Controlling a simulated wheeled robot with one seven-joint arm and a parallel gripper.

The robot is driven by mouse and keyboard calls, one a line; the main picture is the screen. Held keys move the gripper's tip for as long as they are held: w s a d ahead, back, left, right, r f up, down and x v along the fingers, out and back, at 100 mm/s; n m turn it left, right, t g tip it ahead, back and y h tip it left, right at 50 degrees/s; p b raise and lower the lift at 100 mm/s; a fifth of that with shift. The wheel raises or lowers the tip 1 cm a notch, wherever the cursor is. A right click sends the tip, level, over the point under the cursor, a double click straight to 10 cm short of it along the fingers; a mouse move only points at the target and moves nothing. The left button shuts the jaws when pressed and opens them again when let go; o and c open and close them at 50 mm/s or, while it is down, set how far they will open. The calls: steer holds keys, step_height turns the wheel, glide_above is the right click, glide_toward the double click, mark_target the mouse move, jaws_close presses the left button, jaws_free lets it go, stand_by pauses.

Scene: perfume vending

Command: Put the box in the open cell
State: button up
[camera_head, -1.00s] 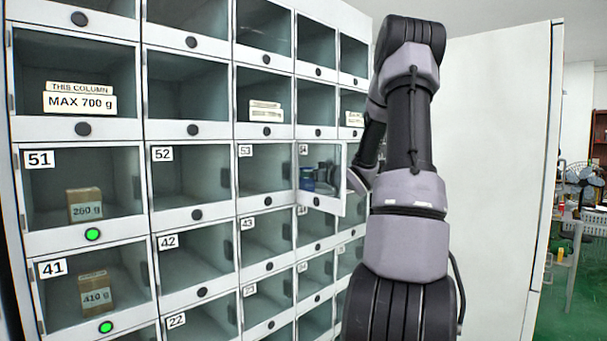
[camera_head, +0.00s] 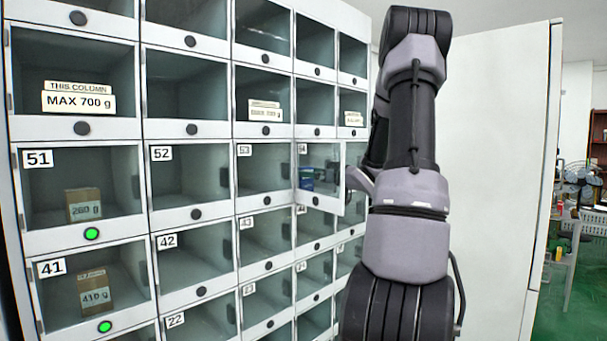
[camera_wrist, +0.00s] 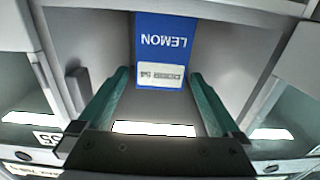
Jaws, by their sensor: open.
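The blue box (camera_wrist: 166,40) marked LEMON, with a white label, is inside the open cell (camera_wrist: 205,20) in the wrist view, where its lettering appears upside down. In the head view the box (camera_head: 306,180) shows small and blue through the open clear door (camera_head: 325,190) of cell 54. My gripper (camera_wrist: 159,75) is open, its two green fingers apart on either side of the box's near end. No finger visibly presses on the box. In the head view my arm and the door's edge hide most of the gripper.
The locker wall has rows of clear-fronted cells. Cell 51 (camera_head: 35,160) holds a 260 g carton (camera_head: 84,205), and cell 41 (camera_head: 50,268) holds a 410 g carton (camera_head: 95,293); both show green lights. A white panel (camera_head: 495,160) stands right of my arm. The open door's edge is close to my wrist.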

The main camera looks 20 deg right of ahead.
steer(key=v, duration=0.8)
steer(key=shift+s, duration=0.1)
